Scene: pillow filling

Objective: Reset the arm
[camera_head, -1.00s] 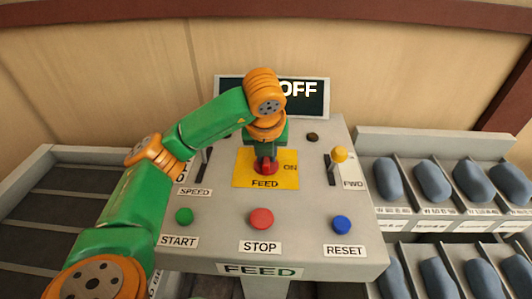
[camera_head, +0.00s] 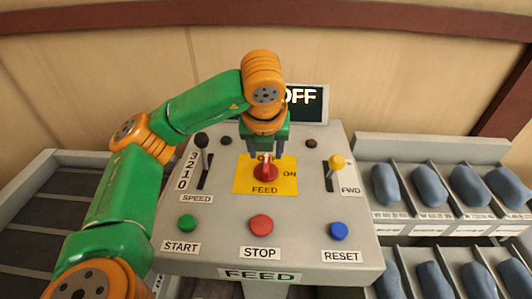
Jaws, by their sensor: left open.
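My left arm comes in from the left, green and orange, and reaches over a grey control panel (camera_head: 305,205). My left gripper (camera_head: 265,151) is open and points down, just above and behind the red FEED knob (camera_head: 265,173). I cannot tell whether the fingertips touch the knob. The screen (camera_head: 312,105) behind reads OFF, partly hidden by my arm. My right gripper is not in view.
The panel has a green START button (camera_head: 187,222), a red STOP button (camera_head: 261,224) and a blue RESET button (camera_head: 339,231). A black SPEED lever (camera_head: 203,143) and a yellow-knobbed lever (camera_head: 337,161) flank the plate. Racks of blue-grey pillows (camera_head: 428,187) stand at right, empty dark slots (camera_head: 45,195) at left.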

